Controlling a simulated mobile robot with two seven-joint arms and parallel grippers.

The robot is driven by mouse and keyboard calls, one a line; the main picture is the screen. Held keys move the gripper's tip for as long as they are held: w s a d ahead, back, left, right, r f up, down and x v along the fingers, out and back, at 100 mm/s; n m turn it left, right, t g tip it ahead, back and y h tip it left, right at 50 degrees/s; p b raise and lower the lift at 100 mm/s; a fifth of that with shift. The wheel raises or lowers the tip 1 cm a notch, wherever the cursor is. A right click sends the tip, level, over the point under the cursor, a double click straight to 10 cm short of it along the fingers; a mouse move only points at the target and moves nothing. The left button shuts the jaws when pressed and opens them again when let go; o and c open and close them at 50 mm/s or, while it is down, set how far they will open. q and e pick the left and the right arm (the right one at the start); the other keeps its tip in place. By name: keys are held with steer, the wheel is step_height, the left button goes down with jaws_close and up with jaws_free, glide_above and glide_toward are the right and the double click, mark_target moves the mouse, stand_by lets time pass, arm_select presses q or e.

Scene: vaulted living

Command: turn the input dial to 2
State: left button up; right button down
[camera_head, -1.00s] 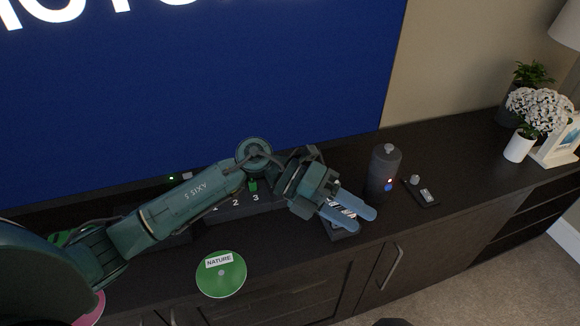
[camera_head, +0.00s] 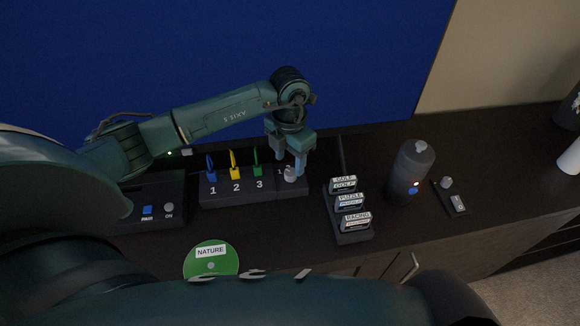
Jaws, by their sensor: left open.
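The input dial (camera_head: 290,175) is a small pale knob on the right end of a dark box (camera_head: 235,198). The box carries a blue, a yellow and a green plug above the numbers 1, 2 and 3. My left gripper (camera_head: 289,164) points down over the dial, open, with a finger to each side of it. I cannot tell whether the fingers touch the knob. Any marks around the dial are mostly hidden or too small to read; its pointer direction is unclear. My right gripper is out of view.
A rack of labelled cartridges (camera_head: 351,204) stands just right of the dial, then a dark cylinder (camera_head: 411,172) and a small switch panel (camera_head: 453,201). A green NATURE disc (camera_head: 211,260) lies in front. A console (camera_head: 158,198) is at left; the blue screen (camera_head: 200,60) is behind.

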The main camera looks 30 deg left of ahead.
mark_target(290, 172)
arm_select(q)
steer(key=shift+f, duration=1.95)
steer(key=shift+c, duration=0.3)
steer(key=c, duration=0.9)
